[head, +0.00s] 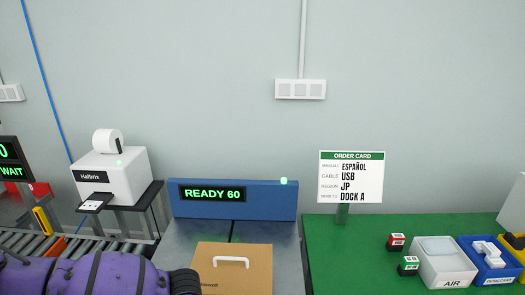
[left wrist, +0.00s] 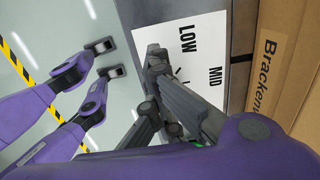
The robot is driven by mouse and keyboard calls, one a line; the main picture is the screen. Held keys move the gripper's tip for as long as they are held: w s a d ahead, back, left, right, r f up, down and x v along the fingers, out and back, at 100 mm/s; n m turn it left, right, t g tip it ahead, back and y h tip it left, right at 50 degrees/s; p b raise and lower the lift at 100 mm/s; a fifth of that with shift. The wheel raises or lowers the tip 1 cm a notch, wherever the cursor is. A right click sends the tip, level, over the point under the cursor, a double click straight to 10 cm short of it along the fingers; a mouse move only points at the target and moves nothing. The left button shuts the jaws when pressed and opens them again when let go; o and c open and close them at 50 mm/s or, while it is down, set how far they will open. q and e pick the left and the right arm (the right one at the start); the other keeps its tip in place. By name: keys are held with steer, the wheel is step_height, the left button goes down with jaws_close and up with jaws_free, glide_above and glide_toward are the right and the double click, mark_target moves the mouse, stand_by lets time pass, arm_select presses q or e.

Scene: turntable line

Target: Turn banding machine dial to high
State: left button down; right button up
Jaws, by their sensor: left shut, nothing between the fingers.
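The banding machine (head: 272,206) stands at the middle of the head view, with a blue panel reading READY 60. In the left wrist view, a white dial label (left wrist: 158,32) on its grey side shows the words LOW and MID and some tick marks. My left gripper (left wrist: 157,60) is shut in front of this label, with its fingers over the label's middle. The dial knob and the high mark are hidden behind it, so I cannot tell the setting or whether the fingers touch the knob. My right gripper is not in view.
A cardboard box (head: 258,262) with a white handle sits on the machine's bed. A label printer (head: 128,180) stands at the left. A green table (head: 358,262) at the right holds an order card (head: 350,177), small boxes and bins. Yellow-black floor tape (left wrist: 42,90) crosses the floor.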

arm_select(q)
steer(key=shift+s+d+f, duration=0.3)
steer(key=shift+s+f, duration=0.15)
steer(key=shift+w+p, duration=0.15)
steer(key=shift+p, duration=0.15)
steer(key=shift+w, duration=0.2)
steer(key=shift+w+d+f+p, duration=0.1)
steer(key=shift+w+p, duration=0.1)
steer(key=shift+p, duration=0.1)
steer(key=shift+w, duration=0.15)
steer(key=shift+r, duration=0.2)
